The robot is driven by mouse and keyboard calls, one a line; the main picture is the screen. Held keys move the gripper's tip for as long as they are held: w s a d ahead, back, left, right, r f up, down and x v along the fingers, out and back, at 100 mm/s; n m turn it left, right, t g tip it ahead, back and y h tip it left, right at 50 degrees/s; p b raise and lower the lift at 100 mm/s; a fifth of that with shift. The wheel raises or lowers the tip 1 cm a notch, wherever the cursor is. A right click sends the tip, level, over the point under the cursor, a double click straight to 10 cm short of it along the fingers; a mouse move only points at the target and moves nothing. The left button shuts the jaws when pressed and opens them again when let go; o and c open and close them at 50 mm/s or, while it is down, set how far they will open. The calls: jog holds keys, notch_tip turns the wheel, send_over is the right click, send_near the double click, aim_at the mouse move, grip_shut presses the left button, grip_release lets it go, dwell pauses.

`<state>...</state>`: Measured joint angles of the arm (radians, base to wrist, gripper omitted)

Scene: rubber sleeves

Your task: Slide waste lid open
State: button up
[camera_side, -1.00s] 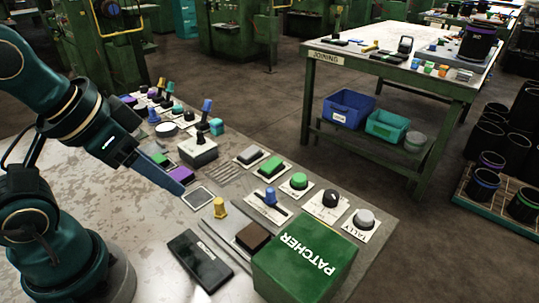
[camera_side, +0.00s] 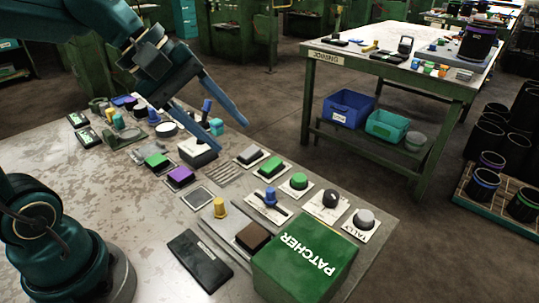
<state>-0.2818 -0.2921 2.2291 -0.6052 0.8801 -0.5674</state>
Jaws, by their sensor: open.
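My gripper (camera_side: 231,136) is open, its two blue fingers pointing down to the right over the back of the control table. No part is legibly marked as the waste lid. A flat black slab (camera_side: 200,261) with a small pale label lies near the front of the table. Beside it a brown block (camera_side: 252,237) sits by thin rails. I cannot tell whether either is the lid.
The green PATCHER box (camera_side: 305,255) stands at the front right. The table's left middle is clear.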

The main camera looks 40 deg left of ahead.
jog(key=w+a+f+n, duration=0.1)
jog(key=w+a+n, duration=0.5)
jog(key=n+t, duration=0.2)
jog(key=n, duration=1)
send_over(188, 145)
notch_tip(188, 145, down, 11)
jog(key=shift+d+r, duration=0.1)
jog(key=shift+d, duration=0.05)
jog(key=shift+f, duration=0.2)
jog(key=shift+x, duration=2.35)
jog(key=shift+w+r, duration=0.1)
jog(key=shift+t+y, duration=0.3)
grip_shut()
